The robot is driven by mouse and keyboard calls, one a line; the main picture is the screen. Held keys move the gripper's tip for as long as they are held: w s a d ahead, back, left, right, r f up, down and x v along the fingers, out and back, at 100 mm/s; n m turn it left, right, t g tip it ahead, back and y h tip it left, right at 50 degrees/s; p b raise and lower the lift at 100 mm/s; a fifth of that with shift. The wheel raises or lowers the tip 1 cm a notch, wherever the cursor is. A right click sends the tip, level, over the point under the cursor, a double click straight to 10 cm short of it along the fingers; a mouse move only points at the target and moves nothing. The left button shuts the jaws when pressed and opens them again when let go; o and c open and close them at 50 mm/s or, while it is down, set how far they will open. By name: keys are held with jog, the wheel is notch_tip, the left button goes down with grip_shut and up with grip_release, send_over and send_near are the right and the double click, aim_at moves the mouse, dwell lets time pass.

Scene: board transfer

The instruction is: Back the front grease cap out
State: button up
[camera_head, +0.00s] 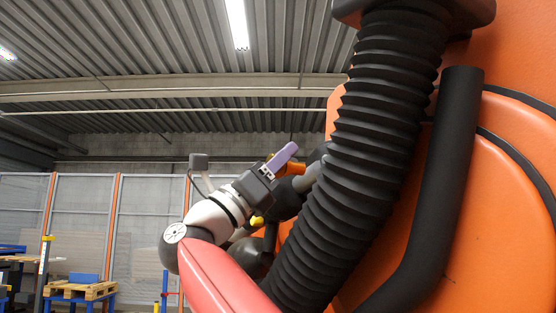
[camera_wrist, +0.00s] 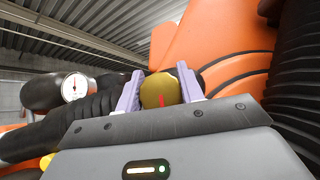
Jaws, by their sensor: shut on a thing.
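The front grease cap appears to be the round brass-coloured cap (camera_wrist: 160,92) with a red mark on its face, in the middle of the wrist view. My gripper (camera_wrist: 159,85) has one pale purple finger on each side of the cap and is shut on it. In the head view my gripper (camera_head: 283,157) reaches up beside the orange machine, with a purple finger showing. The cap cannot be made out in the head view. How far it is turned, and its thread, cannot be seen.
A ribbed black hose (camera_head: 350,165) and a smooth black pipe (camera_head: 440,190) stand close on the right, before the orange machine body (camera_head: 500,215). A white-faced gauge (camera_wrist: 75,88) sits left of the cap. A pallet (camera_head: 80,290) stands far off at lower left.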

jog(key=shift+n+t+y+b, duration=0.3)
jog(key=shift+n+t, duration=0.3)
jog(key=shift+n, duration=0.2)
